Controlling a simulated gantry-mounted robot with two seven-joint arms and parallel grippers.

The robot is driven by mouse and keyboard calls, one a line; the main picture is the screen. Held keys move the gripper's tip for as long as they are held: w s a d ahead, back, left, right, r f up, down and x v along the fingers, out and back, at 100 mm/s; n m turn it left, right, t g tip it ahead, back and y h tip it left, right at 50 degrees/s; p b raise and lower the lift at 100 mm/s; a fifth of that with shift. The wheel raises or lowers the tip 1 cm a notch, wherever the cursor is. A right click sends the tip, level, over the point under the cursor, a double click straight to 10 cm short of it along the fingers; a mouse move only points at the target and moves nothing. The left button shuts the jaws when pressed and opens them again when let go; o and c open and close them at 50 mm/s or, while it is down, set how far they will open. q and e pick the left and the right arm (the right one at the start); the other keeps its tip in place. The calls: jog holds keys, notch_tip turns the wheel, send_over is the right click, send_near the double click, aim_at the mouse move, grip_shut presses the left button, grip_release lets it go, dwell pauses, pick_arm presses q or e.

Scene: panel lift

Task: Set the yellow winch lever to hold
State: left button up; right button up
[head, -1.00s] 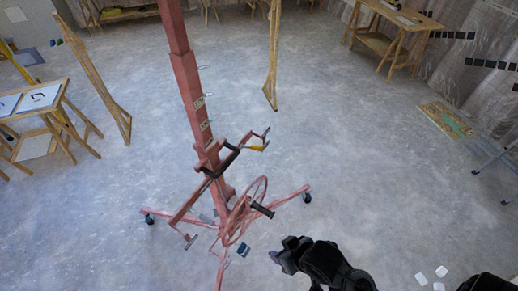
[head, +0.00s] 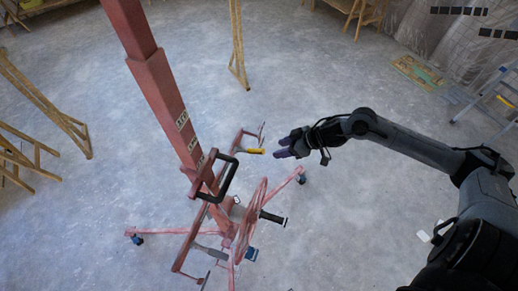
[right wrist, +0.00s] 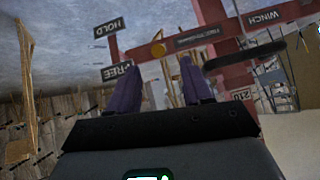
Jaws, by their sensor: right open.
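The yellow winch lever (head: 255,151) sticks out from the red panel lift (head: 165,95), near the black handle. In the right wrist view its yellow round end (right wrist: 158,49) shows just beyond and between my fingertips, to the right of the HOLD label (right wrist: 109,27) and the FREE label (right wrist: 117,72). I cannot tell which setting it is in. My right gripper (head: 281,148) is open and empty, just right of the lever's end in the head view, seemingly apart from it. Its two purple fingers also show in the right wrist view (right wrist: 158,72). My left gripper is not in view.
The lift's black bar handle (head: 230,178) and its wheel with a black crank grip (head: 272,217) lie just below the lever. The lift stands on castered legs. A WINCH label (right wrist: 264,18) shows in the wrist view. Open floor lies right of the lift.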

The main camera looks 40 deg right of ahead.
aim_at(265, 151)
jog(key=x, duration=1)
jog(key=shift+w, duration=0.6)
grip_shut()
